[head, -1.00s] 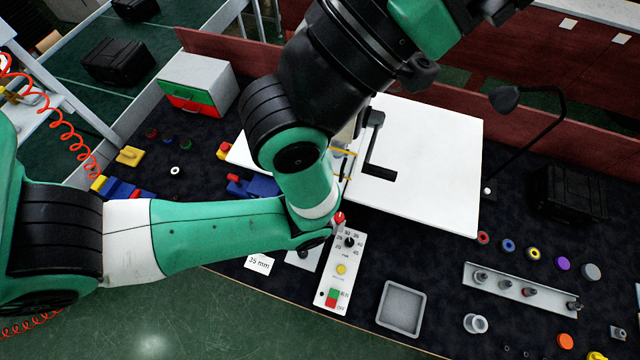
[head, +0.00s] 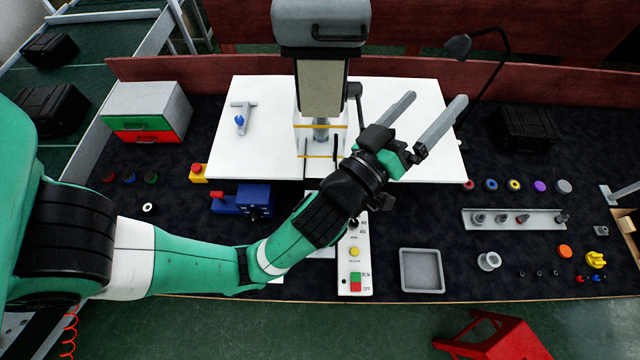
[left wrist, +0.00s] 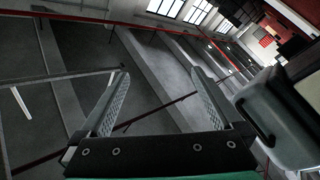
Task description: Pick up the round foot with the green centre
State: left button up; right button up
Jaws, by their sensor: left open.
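The round foot with the green centre (head: 151,177) is a small dark ring lying on the dark bench mat at the left in the head view. It is at the right end of a row with a red-centred foot (head: 108,177) and a blue-centred foot (head: 129,177). My left gripper (head: 438,97) is open and empty, raised over the white table, far to the right of the green-centred foot. Its spread fingers also show in the left wrist view (left wrist: 158,76), with nothing between them and no foot in sight. My right gripper is not in view.
A white-centred foot (head: 148,208) lies just below the row. A drawer box (head: 150,110) stands behind it. A yellow block with a red button (head: 198,173) and a blue vise (head: 255,198) are to the right. A press (head: 322,75) rises from the white table (head: 260,135).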

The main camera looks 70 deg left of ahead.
pick_arm(q)
jog(key=s+a+f+m+g+b, duration=0.1)
jog(key=s+f+g+b, duration=0.3)
jog(key=f, duration=1)
jog(key=s+a+f+b, duration=0.15)
jog(key=s+f, duration=0.35)
jog(key=f, duration=0.9)
jog(key=s+a+f+m+g+b, duration=0.3)
jog(key=s+f+m+b, duration=0.15)
jog(key=s+f, duration=1.05)
jog(key=shift+n, duration=0.35)
jog(key=x, duration=0.2)
jog(key=p+x, duration=0.1)
jog(key=x, duration=0.1)
jog(key=d+x, duration=0.1)
jog(key=x, duration=0.1)
jog(key=shift+w+f+p, duration=0.4)
jog(key=shift+w+f, duration=0.1)
jog(key=shift+w+a+f, duration=0.2)
jog(key=shift+w+f, duration=0.05)
jog(key=shift+w, duration=0.05)
jog(key=shift+w+a+r+p, duration=0.2)
jog(key=shift+w+a+p, duration=0.6)
jog(key=shift+w+p, duration=0.2)
jog(key=x, duration=0.3)
jog(key=shift+s+f, duration=0.1)
jog(key=shift+f, duration=0.05)
jog(key=shift+d, duration=0.1)
jog(key=c, duration=1.4)
